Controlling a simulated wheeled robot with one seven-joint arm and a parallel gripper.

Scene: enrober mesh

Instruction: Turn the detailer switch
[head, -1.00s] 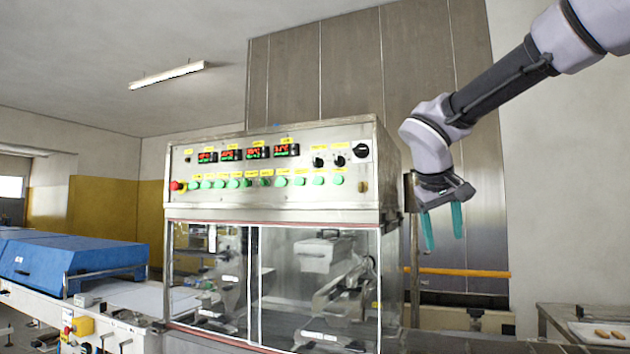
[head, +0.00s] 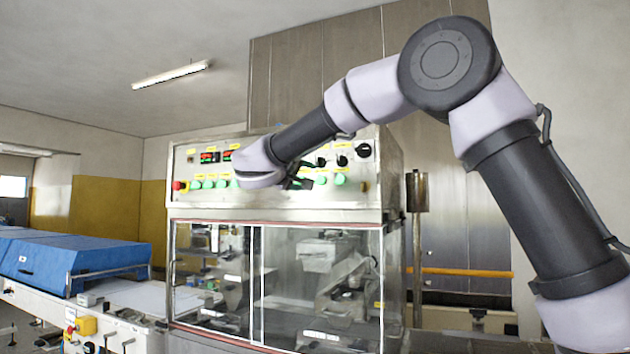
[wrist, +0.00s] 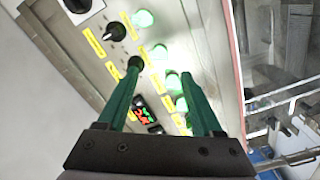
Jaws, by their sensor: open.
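The control panel (head: 275,202) on the machine's front carries two small black rotary knobs and one larger black switch (head: 363,151). The label text is too small to read, so I cannot tell which one is the detailer switch. The upper small knob (wrist: 115,32) shows clear of my fingers in the wrist view. The other small knob (wrist: 135,62) shows at the tip of my left-hand finger; I cannot tell whether they touch. My gripper (wrist: 161,72) is open and empty, its green fingers pointing at the panel. In the head view my wrist mostly hides the fingers.
A row of lit green buttons (wrist: 158,52) runs beside the knobs, close to my right-hand finger. A red stop button (head: 177,185) sits at the panel's left end. Glass doors (head: 310,280) lie below. A metal post (head: 416,240) stands right of the machine.

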